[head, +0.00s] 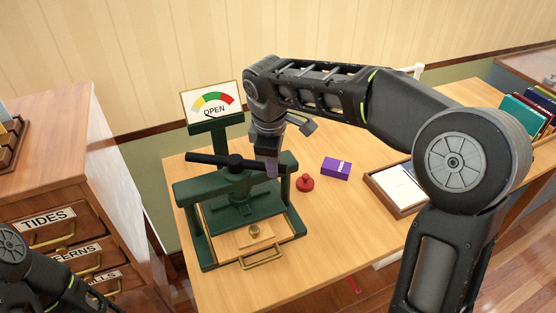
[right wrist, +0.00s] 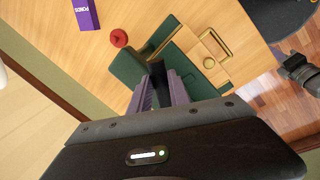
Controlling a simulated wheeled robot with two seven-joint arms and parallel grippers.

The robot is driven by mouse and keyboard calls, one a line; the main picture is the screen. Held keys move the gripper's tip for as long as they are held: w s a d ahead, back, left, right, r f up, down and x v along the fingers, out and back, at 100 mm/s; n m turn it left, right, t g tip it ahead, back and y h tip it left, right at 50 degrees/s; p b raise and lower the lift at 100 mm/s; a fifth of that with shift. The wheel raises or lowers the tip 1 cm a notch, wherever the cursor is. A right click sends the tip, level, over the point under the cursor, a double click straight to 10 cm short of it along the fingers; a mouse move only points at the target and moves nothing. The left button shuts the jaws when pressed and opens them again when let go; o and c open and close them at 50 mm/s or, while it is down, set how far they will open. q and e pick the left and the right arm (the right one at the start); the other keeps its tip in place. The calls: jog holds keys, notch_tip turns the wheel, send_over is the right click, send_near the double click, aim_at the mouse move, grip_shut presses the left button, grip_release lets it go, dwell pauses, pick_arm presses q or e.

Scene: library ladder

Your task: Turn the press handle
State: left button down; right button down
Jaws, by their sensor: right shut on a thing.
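The green press (head: 240,207) stands on the left part of the wooden table. Its black handle bar (head: 208,158) lies across the top. My right gripper (head: 271,168) points down and is shut on the handle bar near its right end. The right wrist view shows its purple fingers (right wrist: 166,88) on both sides of the dark bar. A gauge sign (head: 212,102) behind the press reads OPEN, with yellow, green and red bands. A plate with a small brass piece (head: 254,231) lies in the press bed. Only part of my left arm shows at the lower left; its fingers are not visible.
A red knobbed object (head: 305,183) and a purple box (head: 335,168) lie right of the press. A tray with paper (head: 372,183) lies farther right. A labelled drawer cabinet (head: 66,180) stands close on the left.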

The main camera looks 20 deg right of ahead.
dwell(0.3)
jog(key=c, duration=1.2)
grip_release()
jog(key=shift+c, duration=0.2)
notch_tip(320, 180, up, 8)
jog(key=s, duration=0.1)
jog(key=shift+s+a+f+b, duration=0.15)
jog(key=shift+s+a+b, duration=0.05)
jog(key=shift+a+b, duration=0.2)
